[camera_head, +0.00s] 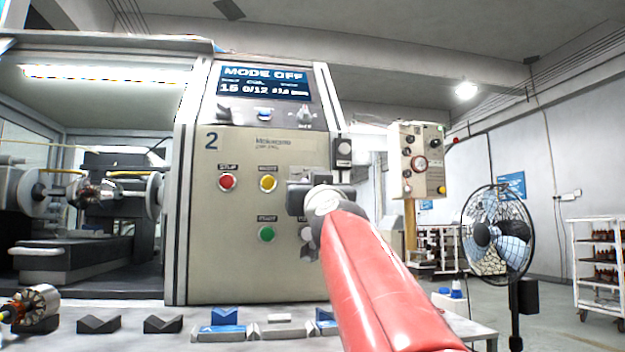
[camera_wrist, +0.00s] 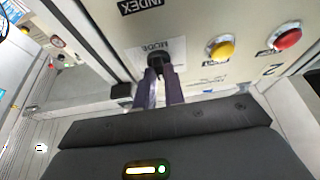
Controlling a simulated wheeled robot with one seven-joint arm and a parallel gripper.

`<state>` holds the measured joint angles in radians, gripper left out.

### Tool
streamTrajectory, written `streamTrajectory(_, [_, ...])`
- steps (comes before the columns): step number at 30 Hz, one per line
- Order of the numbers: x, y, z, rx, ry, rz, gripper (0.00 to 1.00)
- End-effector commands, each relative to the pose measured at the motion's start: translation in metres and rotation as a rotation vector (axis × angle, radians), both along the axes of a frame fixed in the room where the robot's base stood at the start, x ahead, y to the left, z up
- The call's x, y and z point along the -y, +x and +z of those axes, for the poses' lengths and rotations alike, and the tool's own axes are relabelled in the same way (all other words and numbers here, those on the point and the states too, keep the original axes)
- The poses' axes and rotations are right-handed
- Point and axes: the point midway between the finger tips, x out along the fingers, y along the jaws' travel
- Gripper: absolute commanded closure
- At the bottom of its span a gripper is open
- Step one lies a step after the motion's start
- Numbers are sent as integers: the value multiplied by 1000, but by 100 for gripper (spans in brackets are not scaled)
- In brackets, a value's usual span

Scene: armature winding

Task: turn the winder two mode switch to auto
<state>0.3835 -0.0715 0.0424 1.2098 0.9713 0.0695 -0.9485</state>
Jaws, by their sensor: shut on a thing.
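The winder two panel (camera_head: 217,246) carries the number 2, and its screen (camera_head: 263,81) reads MODE OFF. The black mode switch (camera_wrist: 155,58) sits beside the MODE label in the wrist view. My gripper (camera_wrist: 161,73) has both dark fingers on the switch knob, one on each side, and is shut on it. In the head view my gripper (camera_head: 303,180) is against the right part of the panel and hides the switch. The knob's exact pointing direction is hard to tell between the fingers.
A red button (camera_head: 228,182), a yellow button (camera_head: 268,183) and a green button (camera_head: 267,233) are left of my gripper. A bench with dark V-blocks (camera_head: 169,324) runs below. A fan (camera_head: 497,234) and a rack (camera_head: 598,262) stand at the right.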

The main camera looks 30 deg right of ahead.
Motion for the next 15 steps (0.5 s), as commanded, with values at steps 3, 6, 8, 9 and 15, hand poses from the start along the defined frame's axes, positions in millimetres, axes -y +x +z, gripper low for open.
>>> streamTrajectory(3, [-1, 0, 2, 10, 39, 2, 100])
streamTrajectory(6, [0, 0, 2, 20, 73, -1, 100])
streamTrajectory(8, [0, 0, 2, 26, 93, -2, 100])
streamTrajectory(9, [1, 0, 2, 30, 107, -4, 100])
streamTrajectory(15, [0, 0, 3, 55, 191, -3, 100])
